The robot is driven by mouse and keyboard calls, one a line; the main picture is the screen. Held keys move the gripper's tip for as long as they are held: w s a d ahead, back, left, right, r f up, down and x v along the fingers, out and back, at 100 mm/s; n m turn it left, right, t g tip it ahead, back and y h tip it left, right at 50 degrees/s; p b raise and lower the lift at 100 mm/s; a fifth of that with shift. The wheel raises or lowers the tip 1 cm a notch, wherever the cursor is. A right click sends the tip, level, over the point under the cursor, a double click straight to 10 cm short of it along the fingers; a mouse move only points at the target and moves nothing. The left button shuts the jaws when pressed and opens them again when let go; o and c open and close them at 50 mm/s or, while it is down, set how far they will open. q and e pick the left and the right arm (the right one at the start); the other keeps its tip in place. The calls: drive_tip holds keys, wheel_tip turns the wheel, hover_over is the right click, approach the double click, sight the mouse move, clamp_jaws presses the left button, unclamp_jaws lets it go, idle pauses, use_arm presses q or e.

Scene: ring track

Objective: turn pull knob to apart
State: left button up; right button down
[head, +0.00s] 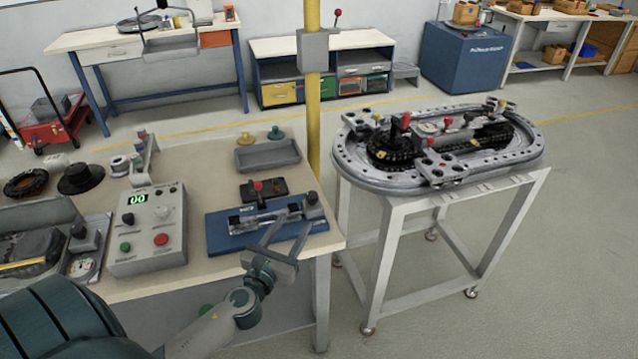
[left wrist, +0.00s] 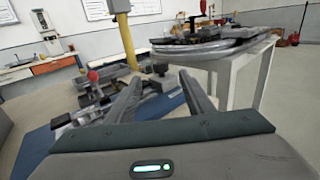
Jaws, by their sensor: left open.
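A blue-based fixture (head: 225,231) lies near the right front corner of the workbench, with a silver bar across it. A red-topped knob (head: 258,186) stands at its back, and a dark knob (head: 312,198) sits at its right end. I cannot tell from any marking which is the pull knob. In the left wrist view the red knob (left wrist: 92,75) is left of the fingers, and the dark knob (left wrist: 160,69) shows between the fingertips, beyond them. My left gripper (head: 286,232) is open and empty over the fixture's front right part. My right gripper is not in view.
A control box (head: 150,235) with a green display stands left of the fixture. A grey tray (head: 268,155) lies behind it. A yellow post (head: 313,110) rises at the bench's right edge. The oval ring track (head: 360,170) stands on a separate white-framed table to the right.

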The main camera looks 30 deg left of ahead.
sight(312, 199)
use_arm(q)
drive_tip(key=shift+s+r, duration=0.1)
drive_tip(key=shift+w+a, duration=0.1)
drive_tip(key=shift+w, duration=0.55)
drive_tip(key=w+a, duration=0.1)
drive_tip(key=w, duration=0.4)
drive_tip(key=w+a+p, duration=0.1)
drive_tip(key=w, duration=0.4)
drive_tip(key=w+a+p, duration=0.1)
drive_tip(key=w, duration=0.5)
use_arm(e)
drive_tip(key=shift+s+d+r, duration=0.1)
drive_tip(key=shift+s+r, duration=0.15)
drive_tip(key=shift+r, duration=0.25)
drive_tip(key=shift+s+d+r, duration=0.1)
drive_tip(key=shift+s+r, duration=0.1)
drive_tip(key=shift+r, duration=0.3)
use_arm(q)
drive_tip(key=c, duration=1)
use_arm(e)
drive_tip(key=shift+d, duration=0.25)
